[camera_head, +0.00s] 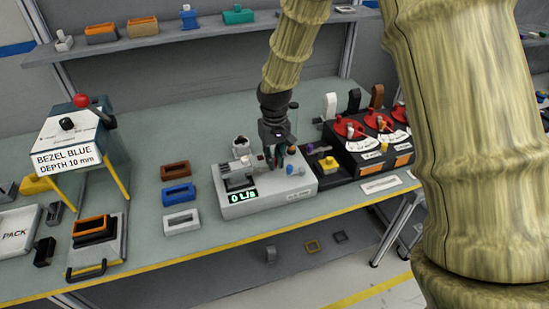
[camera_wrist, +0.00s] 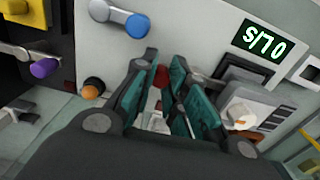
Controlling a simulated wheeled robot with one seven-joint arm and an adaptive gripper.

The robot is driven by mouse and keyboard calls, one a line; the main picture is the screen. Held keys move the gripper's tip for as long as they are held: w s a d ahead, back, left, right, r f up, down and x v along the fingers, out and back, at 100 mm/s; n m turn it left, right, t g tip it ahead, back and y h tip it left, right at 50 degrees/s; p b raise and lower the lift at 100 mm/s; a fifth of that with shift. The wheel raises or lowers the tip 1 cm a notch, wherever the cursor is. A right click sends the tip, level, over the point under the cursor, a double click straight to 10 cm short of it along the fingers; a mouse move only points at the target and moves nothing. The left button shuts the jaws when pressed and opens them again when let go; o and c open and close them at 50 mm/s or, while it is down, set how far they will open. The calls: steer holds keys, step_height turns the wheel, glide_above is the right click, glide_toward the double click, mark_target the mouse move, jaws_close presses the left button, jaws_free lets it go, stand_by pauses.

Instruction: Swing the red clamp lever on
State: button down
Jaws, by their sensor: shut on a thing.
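The red clamp lever shows only as a small red end (camera_wrist: 161,77) between my gripper's teal fingertips in the wrist view; the fingers hide the rest. My gripper (camera_wrist: 165,66) is shut on it. In the head view my gripper (camera_head: 277,160) reaches down to the top of the grey test box (camera_head: 290,186), and the red end is too small and covered to tell clearly there. The box has a lit green display (camera_head: 243,196), which also shows upside down in the wrist view (camera_wrist: 264,42). I cannot tell the lever's angle.
A lever with a blue knob (camera_wrist: 137,25) and an orange knob (camera_wrist: 93,87) sit close to my fingers. To the right stands a black box (camera_head: 350,152) with red dial levers. Loose bezels, one blue (camera_head: 178,194), lie to the left.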

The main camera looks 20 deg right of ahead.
steer(key=shift+w+r, duration=0.1)
steer(key=c, duration=1.7)
jaws_free()
steer(key=shift+o, duration=0.2)
step_height(320, 180, up, 12)
steer(key=shift+a, duration=0.1)
